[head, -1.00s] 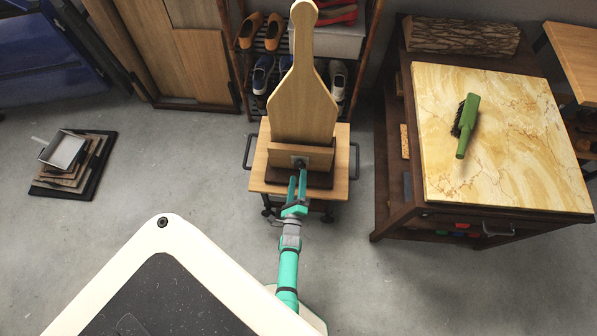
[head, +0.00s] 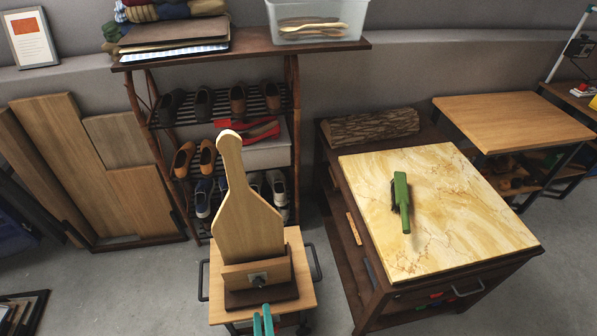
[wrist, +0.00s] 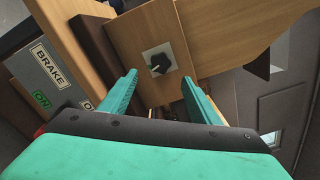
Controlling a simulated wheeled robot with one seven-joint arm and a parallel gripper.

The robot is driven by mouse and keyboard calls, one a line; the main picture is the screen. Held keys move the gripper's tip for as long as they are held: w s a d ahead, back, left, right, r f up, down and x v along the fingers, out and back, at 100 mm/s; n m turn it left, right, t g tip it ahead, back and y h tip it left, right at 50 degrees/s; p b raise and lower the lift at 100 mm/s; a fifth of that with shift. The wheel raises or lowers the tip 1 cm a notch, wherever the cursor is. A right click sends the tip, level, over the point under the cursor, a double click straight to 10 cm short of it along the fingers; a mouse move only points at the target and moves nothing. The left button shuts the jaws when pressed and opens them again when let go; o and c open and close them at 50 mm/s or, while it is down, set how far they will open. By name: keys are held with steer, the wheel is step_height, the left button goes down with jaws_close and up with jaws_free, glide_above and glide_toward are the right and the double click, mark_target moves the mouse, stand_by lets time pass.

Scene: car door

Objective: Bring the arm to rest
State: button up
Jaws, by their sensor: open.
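My gripper (wrist: 160,98) is open in the wrist view, its two teal fingers apart with nothing between them. Past the fingertips is a black knob (wrist: 160,63) on a pale square plate, set in a wooden block; the fingers look apart from it. In the head view the teal fingertips (head: 263,320) show at the bottom edge, just below the knob (head: 258,280). The rest of my arm is out of the head view. The knob's block stands at the front of a bottle-shaped wooden board (head: 245,215) on a small wooden cart (head: 300,275).
A marble-topped table (head: 470,215) with a green brush (head: 402,200) stands to the right. A shoe rack (head: 208,110) is behind the cart. In the wrist view a grey panel (wrist: 25,70) marked BRAKE and ON is at the left. Grey floor (head: 125,285) is open left of the cart.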

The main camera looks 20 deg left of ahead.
steer(key=s+d+r+n+h, duration=0.2)
steer(key=s+d+r+n, duration=0.25)
steer(key=d, duration=0.35)
steer(key=s+d+r+n+h, duration=0.3)
steer(key=s+d+r, duration=0.2)
steer(key=d+r, duration=0.15)
steer(key=s+d+r+n+h, duration=0.1)
steer(key=s+d+r+n, duration=0.2)
steer(key=r, duration=0.4)
steer(key=s+d+r+n+h, duration=0.2)
steer(key=s+d+r+n, duration=0.1)
steer(key=r, duration=0.5)
steer(key=s+d+r+n+h, duration=0.1)
steer(key=s+d+r+n, duration=0.2)
steer(key=r, duration=0.4)
steer(key=shift+s+d+r+n+h, duration=0.25)
steer(key=shift+d+n, duration=0.3)
steer(key=shift+d, duration=0.55)
steer(key=c, duration=0.6)
steer(key=shift+w, duration=0.1)
steer(key=shift+c, duration=0.2)
